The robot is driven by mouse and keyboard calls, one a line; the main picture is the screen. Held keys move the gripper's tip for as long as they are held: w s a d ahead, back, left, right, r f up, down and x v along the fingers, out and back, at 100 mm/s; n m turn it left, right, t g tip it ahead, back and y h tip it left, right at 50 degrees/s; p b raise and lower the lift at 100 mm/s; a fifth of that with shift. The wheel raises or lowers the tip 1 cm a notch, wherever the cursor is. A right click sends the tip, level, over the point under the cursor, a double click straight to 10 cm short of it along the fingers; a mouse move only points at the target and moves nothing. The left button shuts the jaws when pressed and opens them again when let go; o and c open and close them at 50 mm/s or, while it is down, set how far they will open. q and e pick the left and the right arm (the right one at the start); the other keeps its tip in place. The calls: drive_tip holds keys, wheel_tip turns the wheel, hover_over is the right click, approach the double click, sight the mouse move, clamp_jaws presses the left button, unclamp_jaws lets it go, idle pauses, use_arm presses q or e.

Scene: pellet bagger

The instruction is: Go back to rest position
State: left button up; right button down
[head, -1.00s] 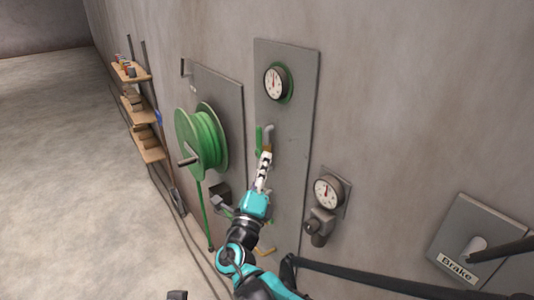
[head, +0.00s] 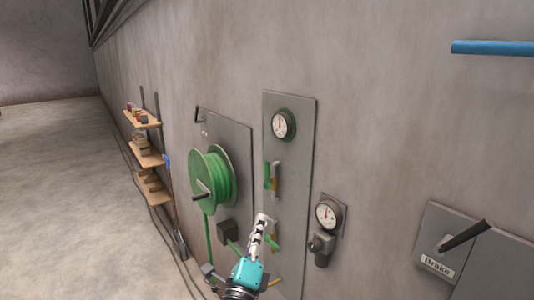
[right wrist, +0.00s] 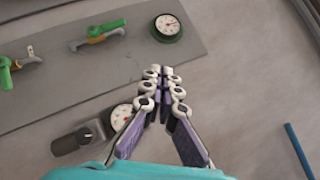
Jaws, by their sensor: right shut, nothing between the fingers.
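My right gripper (head: 262,222) is in the lower middle of the head view, in front of the tall grey wall panel (head: 290,150). Its white fingers point up and hold nothing. In the right wrist view the fingertips (right wrist: 162,72) are together, with the panel, a green-rimmed gauge (right wrist: 167,27) and green-handled valves (right wrist: 102,31) beyond them. The fingers appear apart from these fittings. My left gripper is not in either view.
A green hose reel (head: 213,178) is on a panel to the left. A second gauge with a grey fitting (head: 323,243) and a Brake lever box (head: 440,250) are to the right. Wall shelves (head: 147,158) stand far left, beside open floor (head: 70,200).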

drive_tip(key=s+d+f+m+g+b, duration=0.3)
drive_tip(key=d+f+m+g, duration=0.1)
drive_tip(key=d+f+m, duration=0.35)
drive_tip(key=s+d+f+m+g+h+b, duration=0.1)
drive_tip(key=s+d+f+m+g+b, duration=0.25)
drive_tip(key=d+f+m, duration=0.45)
drive_tip(key=s+d+f+m+g+b, duration=0.2)
drive_tip(key=d+f+m+g+b, duration=0.15)
drive_tip(key=d+f+m, duration=0.5)
use_arm(q)
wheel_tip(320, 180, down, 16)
drive_tip(key=b, duration=0.6)
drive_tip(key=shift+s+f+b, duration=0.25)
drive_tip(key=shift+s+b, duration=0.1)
use_arm(e)
drive_tip(key=s+a+f+m+g+y, duration=0.2)
drive_tip(key=s+f+m, duration=0.4)
drive_tip(key=m, duration=0.5)
drive_tip(key=s+a+f+m+g+y, duration=0.1)
drive_tip(key=s+a+f+m+y, duration=0.1)
drive_tip(key=s+f+m+y, duration=0.2)
drive_tip(key=s+f+m, duration=0.3)
drive_tip(key=f+m, duration=0.4)
drive_tip(key=shift+a+f+g, duration=0.25)
drive_tip(key=shift+a+g, duration=0.1)
drive_tip(key=shift+g, duration=0.05)
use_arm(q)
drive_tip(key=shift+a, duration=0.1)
